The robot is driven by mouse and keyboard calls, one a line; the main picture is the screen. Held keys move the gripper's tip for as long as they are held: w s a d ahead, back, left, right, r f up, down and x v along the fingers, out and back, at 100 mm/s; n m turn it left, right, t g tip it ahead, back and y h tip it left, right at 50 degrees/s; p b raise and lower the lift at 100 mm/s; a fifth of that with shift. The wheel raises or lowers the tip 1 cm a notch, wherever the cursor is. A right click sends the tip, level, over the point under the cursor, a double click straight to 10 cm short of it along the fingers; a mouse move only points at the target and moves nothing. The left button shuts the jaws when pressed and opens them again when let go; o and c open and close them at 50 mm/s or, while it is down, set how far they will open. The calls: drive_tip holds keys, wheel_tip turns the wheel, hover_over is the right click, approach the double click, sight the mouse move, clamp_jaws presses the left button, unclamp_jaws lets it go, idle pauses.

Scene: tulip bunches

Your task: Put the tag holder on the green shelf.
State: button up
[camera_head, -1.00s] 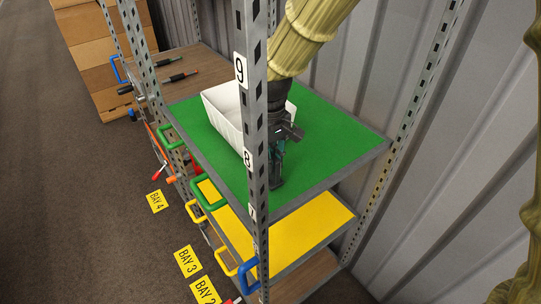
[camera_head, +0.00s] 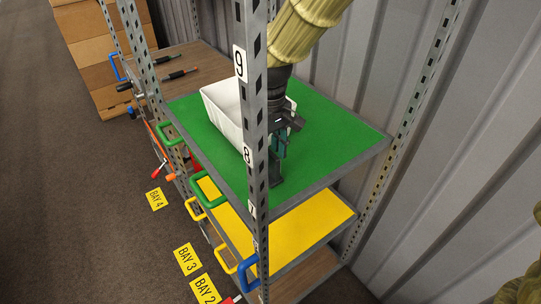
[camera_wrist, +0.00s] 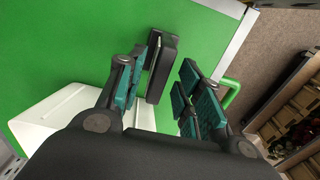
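The tag holder, a dark flat block, stands on the green shelf (camera_head: 335,130) near its front corner, partly behind the metal post in the head view (camera_head: 277,172). In the wrist view the black tag holder (camera_wrist: 162,70) is upright between my fingers, close beside the left finger's teal pads, with a clear gap to the right finger. My gripper (camera_head: 281,146) is open above and around the upper part of it; it also shows in the wrist view (camera_wrist: 170,90). I cannot tell whether the left pad touches the tag holder.
A white bin (camera_head: 222,113) stands on the green shelf beside my gripper. The numbered metal post (camera_head: 254,110) rises in front. The yellow shelf (camera_head: 300,235) lies below. A corrugated wall (camera_head: 400,60) is behind. The right side of the green shelf is clear.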

wheel_tip(320, 180, up, 10)
drive_tip(key=b, duration=0.2)
drive_tip(key=shift+b, duration=0.4)
drive_tip(key=shift+r, duration=0.1)
